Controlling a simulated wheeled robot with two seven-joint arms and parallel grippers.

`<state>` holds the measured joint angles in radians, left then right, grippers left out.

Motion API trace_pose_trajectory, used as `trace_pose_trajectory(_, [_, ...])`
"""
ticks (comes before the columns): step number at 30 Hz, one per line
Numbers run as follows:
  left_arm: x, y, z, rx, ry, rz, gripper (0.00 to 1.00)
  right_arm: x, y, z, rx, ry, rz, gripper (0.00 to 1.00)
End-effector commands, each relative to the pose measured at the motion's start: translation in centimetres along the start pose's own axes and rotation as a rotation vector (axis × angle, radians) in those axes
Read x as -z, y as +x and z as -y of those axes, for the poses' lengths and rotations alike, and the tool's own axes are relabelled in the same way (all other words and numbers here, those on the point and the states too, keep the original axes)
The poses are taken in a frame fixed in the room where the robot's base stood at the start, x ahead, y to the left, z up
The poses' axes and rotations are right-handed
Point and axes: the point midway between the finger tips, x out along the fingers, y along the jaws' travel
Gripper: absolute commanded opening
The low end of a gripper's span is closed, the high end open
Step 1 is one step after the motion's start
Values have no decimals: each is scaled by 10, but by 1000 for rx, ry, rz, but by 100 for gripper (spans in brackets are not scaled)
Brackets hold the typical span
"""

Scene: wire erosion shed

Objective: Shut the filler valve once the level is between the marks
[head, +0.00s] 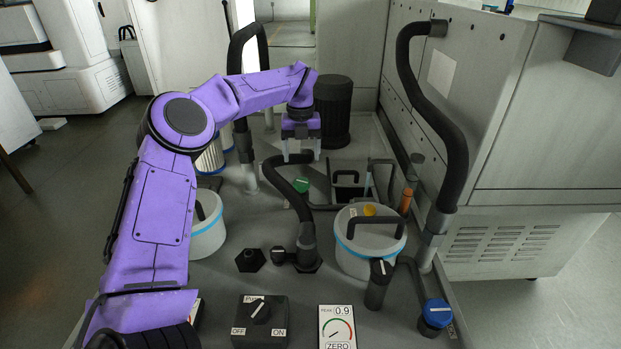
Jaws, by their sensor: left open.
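My left arm reaches in from the left and its gripper (301,157) hangs fingers down over the far middle of the floor area. The jaws are open and I see nothing between them. A green knob (301,185) shows just below the fingers in the picture; I cannot tell whether they touch it. A blue-capped valve knob (436,313) stands at the lower right. An upright handle with an orange part (406,201) stands on the right. I cannot tell which one is the filler valve. No liquid level or level marks can be read. My right gripper is out of view.
A grey lidded bucket (370,255) with a blue band stands right of centre; another bucket (207,235) is partly behind my arm. Black hoses (285,175) rise around. A black switch box (260,320) and dial gauge (337,328) are in front. A machine cabinet (520,140) borders the right.

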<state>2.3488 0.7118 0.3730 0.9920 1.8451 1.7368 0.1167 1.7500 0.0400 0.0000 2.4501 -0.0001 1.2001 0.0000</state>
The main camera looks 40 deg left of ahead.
Motion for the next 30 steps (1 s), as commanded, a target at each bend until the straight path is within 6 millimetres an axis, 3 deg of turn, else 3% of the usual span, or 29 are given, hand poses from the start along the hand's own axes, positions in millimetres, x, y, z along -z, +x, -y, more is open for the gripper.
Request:
trace_pose_trajectory(6, [0, 52, 0, -4, 2, -3, 76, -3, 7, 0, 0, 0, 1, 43])
trace_pose_trajectory(10, [0, 75, 1, -3, 3, -2, 76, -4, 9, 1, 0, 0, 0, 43])
trace_pose_trajectory(15, [0, 88, 1, -2, 2, -1, 76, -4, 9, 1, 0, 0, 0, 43])
trace_pose_trajectory(22, [0, 89, 2, -2, 3, 0, 76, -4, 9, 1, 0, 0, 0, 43])
trace_pose_trajectory(23, [0, 89, 2, -2, 3, 0, 69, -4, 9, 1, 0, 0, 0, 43])
trace_pose_trajectory(27, [0, 89, 2, -2, 3, 0, 24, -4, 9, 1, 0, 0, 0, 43])
trace_pose_trajectory(30, [0, 89, 2, -2, 3, 0, 20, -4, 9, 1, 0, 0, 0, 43])
